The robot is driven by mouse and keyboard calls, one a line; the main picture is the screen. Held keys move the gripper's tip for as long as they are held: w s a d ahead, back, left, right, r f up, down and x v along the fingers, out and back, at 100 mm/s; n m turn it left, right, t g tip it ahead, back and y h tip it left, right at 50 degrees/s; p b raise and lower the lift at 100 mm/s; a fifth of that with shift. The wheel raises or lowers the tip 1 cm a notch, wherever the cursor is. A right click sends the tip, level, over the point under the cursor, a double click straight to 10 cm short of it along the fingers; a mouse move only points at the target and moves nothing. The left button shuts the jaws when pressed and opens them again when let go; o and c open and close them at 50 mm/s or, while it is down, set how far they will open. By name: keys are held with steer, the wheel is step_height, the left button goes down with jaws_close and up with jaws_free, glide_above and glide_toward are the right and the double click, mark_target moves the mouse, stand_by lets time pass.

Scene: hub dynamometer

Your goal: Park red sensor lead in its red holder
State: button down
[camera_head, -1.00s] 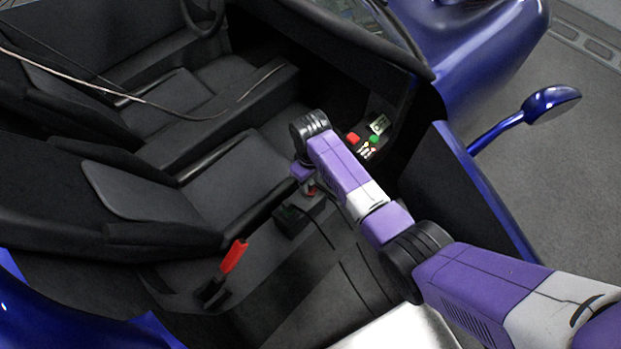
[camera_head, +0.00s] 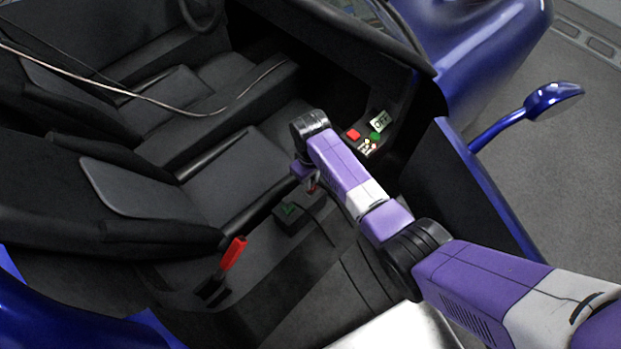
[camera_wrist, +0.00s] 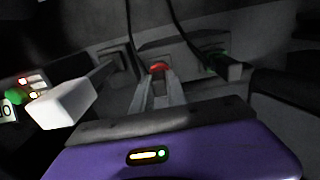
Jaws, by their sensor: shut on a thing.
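My gripper (camera_wrist: 160,90) is shut on a small red-topped piece (camera_wrist: 160,67), taken as the red sensor lead's end, in the wrist view. A thin black cable runs up close by. In the head view my gripper (camera_head: 311,182) hangs above the car's floor beside the seat, with a little red just below it. A red block (camera_head: 353,134) sits on the console. I cannot tell which of these, if either, is the red holder.
A dark box with a green mark (camera_head: 290,214) lies just left of my gripper; a green-marked piece (camera_wrist: 213,58) shows in the wrist view. A pale block (camera_wrist: 65,105) is at left there. The seat (camera_head: 150,195) and door mirror (camera_head: 552,97) flank my arm.

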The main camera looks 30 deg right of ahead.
steer(key=shift+r+p, duration=0.65)
steer(key=shift+p, duration=0.05)
stand_by(0.5)
steer(key=shift+r+p, duration=2.15)
steer(key=shift+p, duration=0.05)
